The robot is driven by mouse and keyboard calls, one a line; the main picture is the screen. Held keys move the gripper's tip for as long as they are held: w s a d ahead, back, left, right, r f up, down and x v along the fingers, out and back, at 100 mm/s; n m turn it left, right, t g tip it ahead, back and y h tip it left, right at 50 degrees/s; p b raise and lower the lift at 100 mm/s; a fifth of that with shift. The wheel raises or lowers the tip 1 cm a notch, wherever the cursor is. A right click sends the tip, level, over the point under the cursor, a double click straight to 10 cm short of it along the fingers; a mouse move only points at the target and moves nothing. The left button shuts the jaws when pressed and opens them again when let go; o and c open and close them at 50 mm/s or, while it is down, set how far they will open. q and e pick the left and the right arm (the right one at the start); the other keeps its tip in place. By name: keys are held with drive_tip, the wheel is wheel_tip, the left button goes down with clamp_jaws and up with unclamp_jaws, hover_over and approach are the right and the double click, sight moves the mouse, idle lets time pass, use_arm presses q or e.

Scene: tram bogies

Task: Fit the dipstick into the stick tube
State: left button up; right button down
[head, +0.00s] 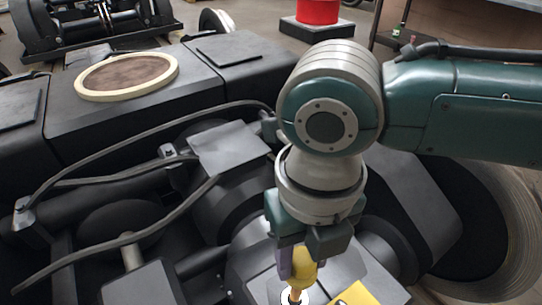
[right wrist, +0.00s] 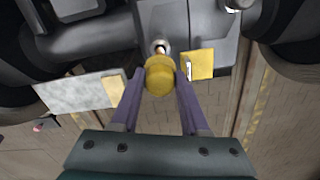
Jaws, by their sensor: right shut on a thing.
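My right gripper (head: 298,262) is shut on the yellow knob of the dipstick (head: 303,268), pointing down over the bogie. In the right wrist view the dipstick's yellow knob (right wrist: 159,78) sits between the two purple fingers of the gripper (right wrist: 159,88). A short copper-coloured length shows below the knob and meets the bright ring of the stick tube (right wrist: 160,46). The tube mouth (head: 294,297) also shows at the bottom of the head view, under the knob. I cannot tell how deep the stick sits. My left gripper is not in view.
A yellow plate (right wrist: 197,65) stands beside the tube. Black hoses (head: 130,238) run over the bogie frame at left. A round cream-rimmed pad (head: 127,76) lies on the frame behind. A large wheel (head: 500,230) is at right.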

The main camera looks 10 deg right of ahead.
sight(297, 289)
drive_tip(key=shift+p, duration=0.4)
idle(0.8)
idle(0.5)
drive_tip(key=shift+f, duration=0.1)
drive_tip(key=shift+f+b, duration=0.65)
drive_tip(key=shift+f, duration=0.35)
drive_tip(key=shift+f+b, duration=0.9)
drive_tip(key=shift+f, duration=0.25)
drive_tip(key=shift+f+b, duration=0.8)
drive_tip(key=shift+f, duration=0.25)
drive_tip(key=shift+f+b, duration=1.45)
drive_tip(key=shift+f, duration=0.35)
drive_tip(key=shift+c, duration=1.6)
unclamp_jaws()
